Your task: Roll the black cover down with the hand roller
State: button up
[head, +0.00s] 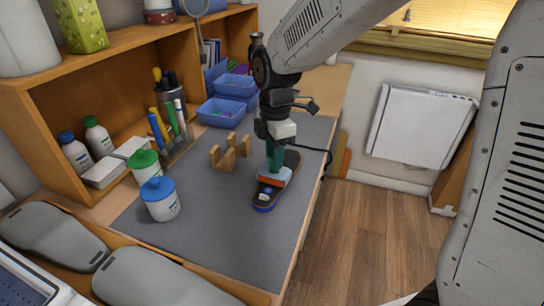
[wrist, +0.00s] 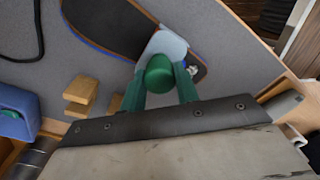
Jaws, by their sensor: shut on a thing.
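My gripper (head: 274,158) is shut on the handle and points down. The black cover (head: 291,161) lies on a long insole with a blue and orange edge on the grey mat; it also shows in the wrist view (wrist: 105,22). The roller hides part of the cover.
A wooden stand (head: 229,153) is left of the insole. A blue-lidded jar (head: 160,200) and a green-lidded jar (head: 145,166) stand further left. Blue bins (head: 220,112) and a pen holder (head: 172,105) are behind. The grey mat (head: 235,235) is clear in front.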

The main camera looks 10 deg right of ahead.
jog(key=shift+w+d+f, duration=0.1)
jog(key=shift+w+d, duration=0.95)
jog(key=shift+w, duration=0.4)
jog(key=shift+w+d+f, duration=0.1)
jog(key=shift+w+d, duration=0.9)
jog(key=shift+w, duration=0.4)
jog(key=shift+w+d+f, duration=0.1)
jog(key=shift+w+d, duration=0.95)
jog(key=shift+w, duration=0.4)
jog(key=shift+s+a+r, duration=0.1)
jog(key=shift+s+a, duration=1.15)
jog(key=shift+s, duration=0.5)
jog(key=shift+s+a+r, duration=0.15)
jog(key=shift+s+a, duration=1.15)
jog(key=shift+s, duration=0.45)
jog(key=shift+s+a+r, duration=0.1)
jog(key=shift+s+a, duration=1.15)
jog(key=shift+s, duration=0.5)
jog(key=shift+s+a, duration=0.45)
jog(key=shift+s, duration=0.25)
jog(key=shift+s+a, duration=0.45)
jog(key=shift+s, duration=0.2)
notch_tip(320, 180, up, 7)
